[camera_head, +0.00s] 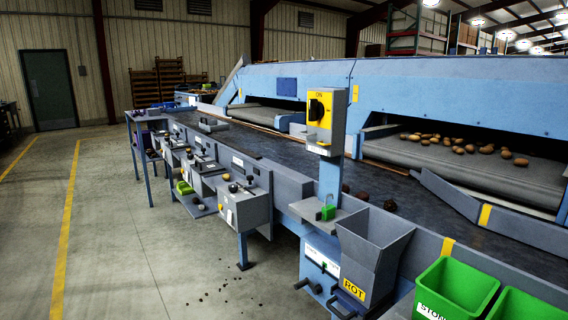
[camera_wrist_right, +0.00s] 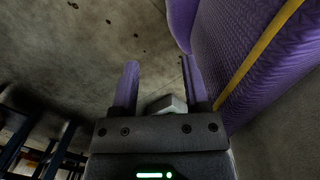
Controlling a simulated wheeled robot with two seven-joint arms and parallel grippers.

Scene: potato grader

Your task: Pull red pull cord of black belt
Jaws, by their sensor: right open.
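The black belt (camera_head: 278,148) runs lengthwise through the blue grader in the head view, from the far left toward the near right. A thin reddish-brown line (camera_head: 256,128) follows its far edge; I cannot tell whether this is the red pull cord. No cord shows clearly elsewhere. My right gripper (camera_wrist_right: 159,82) shows in the right wrist view with its two purple fingers apart. A small pale grey block shape (camera_wrist_right: 166,104) shows between or beyond the fingers; I cannot tell what it is. My left gripper is in neither view.
A yellow switch box (camera_head: 320,108) stands on a post at the belt's near side. A grey hopper marked ROT (camera_head: 374,249) and a green bin (camera_head: 457,286) are at the near right. Potatoes lie on an upper grey conveyor (camera_head: 480,174).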

